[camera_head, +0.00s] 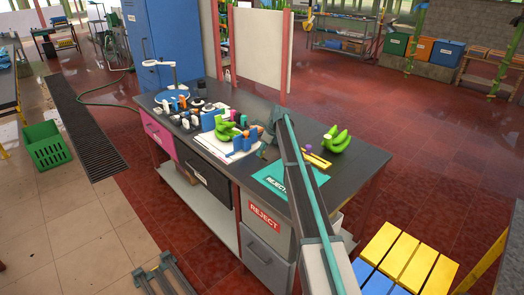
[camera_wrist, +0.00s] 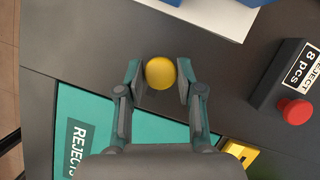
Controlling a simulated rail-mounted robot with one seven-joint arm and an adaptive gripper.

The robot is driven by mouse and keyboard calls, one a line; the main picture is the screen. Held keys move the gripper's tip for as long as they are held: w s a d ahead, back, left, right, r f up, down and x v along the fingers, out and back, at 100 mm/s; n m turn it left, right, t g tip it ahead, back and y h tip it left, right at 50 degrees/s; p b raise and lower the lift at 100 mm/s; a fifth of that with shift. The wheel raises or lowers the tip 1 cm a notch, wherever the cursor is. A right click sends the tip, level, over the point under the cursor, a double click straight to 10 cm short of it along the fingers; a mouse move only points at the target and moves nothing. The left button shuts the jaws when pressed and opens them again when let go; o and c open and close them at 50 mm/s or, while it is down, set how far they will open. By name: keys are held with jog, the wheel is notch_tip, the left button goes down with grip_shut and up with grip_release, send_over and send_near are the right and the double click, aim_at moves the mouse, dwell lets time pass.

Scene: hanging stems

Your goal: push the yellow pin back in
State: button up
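The yellow pin shows as a round yellow head (camera_wrist: 160,73) in the wrist view, seen end-on over the dark bench top. My gripper (camera_wrist: 159,80) has one finger on each side of it, with a narrow gap visible at the left finger; contact at the right finger is unclear. The pin's shaft and whatever it sits in are hidden beneath its head. In the head view my gripper (camera_head: 266,134) is over the middle of the bench, beside the blue holder (camera_head: 240,143), and I cannot make out the pin there.
A dark box marked "REJECT 8 pcs" with a red button (camera_wrist: 296,112) is at the right. A teal reject mat (camera_wrist: 72,112) lies below left of the fingers. Dark bench top surrounds the pin.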

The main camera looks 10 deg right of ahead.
grip_shut()
jog(key=shift+s+d, duration=0.45)
jog(key=shift+s, duration=0.25)
jog(key=shift+s+d, duration=0.45)
jog(key=shift+s, duration=0.25)
jog(key=o, duration=0.6)
grip_release()
jog(key=shift+d, duration=0.1)
jog(key=v, duration=1.2)
